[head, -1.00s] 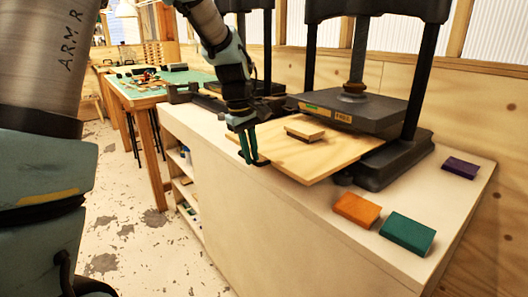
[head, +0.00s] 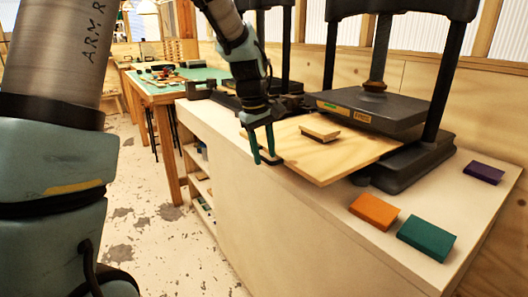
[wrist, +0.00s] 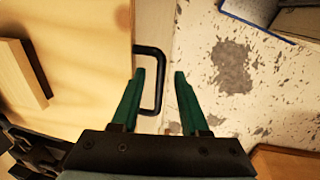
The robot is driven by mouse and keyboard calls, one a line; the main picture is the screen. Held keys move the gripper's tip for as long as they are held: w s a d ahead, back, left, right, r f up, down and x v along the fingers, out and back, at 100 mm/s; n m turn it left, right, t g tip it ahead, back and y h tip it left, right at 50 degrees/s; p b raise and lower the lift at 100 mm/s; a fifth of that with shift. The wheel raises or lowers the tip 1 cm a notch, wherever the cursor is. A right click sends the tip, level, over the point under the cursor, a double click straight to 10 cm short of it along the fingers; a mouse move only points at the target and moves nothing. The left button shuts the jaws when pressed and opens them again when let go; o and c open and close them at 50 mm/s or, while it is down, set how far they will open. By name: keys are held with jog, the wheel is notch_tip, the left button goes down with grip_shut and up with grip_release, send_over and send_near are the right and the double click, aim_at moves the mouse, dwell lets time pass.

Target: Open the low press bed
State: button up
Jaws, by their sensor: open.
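The press bed (head: 318,160) is a pale wooden board jutting out from under the dark upper plate of the nearer press (head: 372,106). A small wooden block (head: 320,132) lies on it. A black loop handle on the bed's outer edge shows clearly in the wrist view (wrist: 159,58). My gripper (head: 262,158) is at that edge, fingers pointing down. In the wrist view my open green fingers (wrist: 160,74) lie on either side of the handle's bar, with gaps showing on both sides. I see no clear contact.
An orange block (head: 374,211), a teal block (head: 427,238) and a purple block (head: 484,173) lie on the pale counter (head: 345,228), right of the bed. A second press stands behind my arm. A green-topped table (head: 190,85) is further back. Floor left of the counter is clear.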

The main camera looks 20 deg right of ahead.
notch_tip(320, 180, up, 11)
jog(key=a+b, duration=0.1)
jog(key=a, duration=0.1)
jog(key=shift+s+f, duration=0.2)
dwell(0.4)
jog(key=a+f+m+y, duration=0.1)
jog(key=a+f, duration=0.4)
jog(key=a, duration=0.4)
jog(key=a+f+m, duration=0.1)
jog(key=a+f, duration=0.3)
jog(key=a, duration=0.4)
jog(key=s+a+f, duration=0.3)
jog(key=a, duration=0.3)
jog(key=s+a+f+m+t, duration=0.1)
jog(key=s+a+f, duration=0.2)
jog(key=s+a, duration=0.1)
jog(key=shift+s+a+f+m+y, duration=0.15)
jog(key=shift+a+f+m+y, duration=0.2)
jog(key=shift+a, duration=0.5)
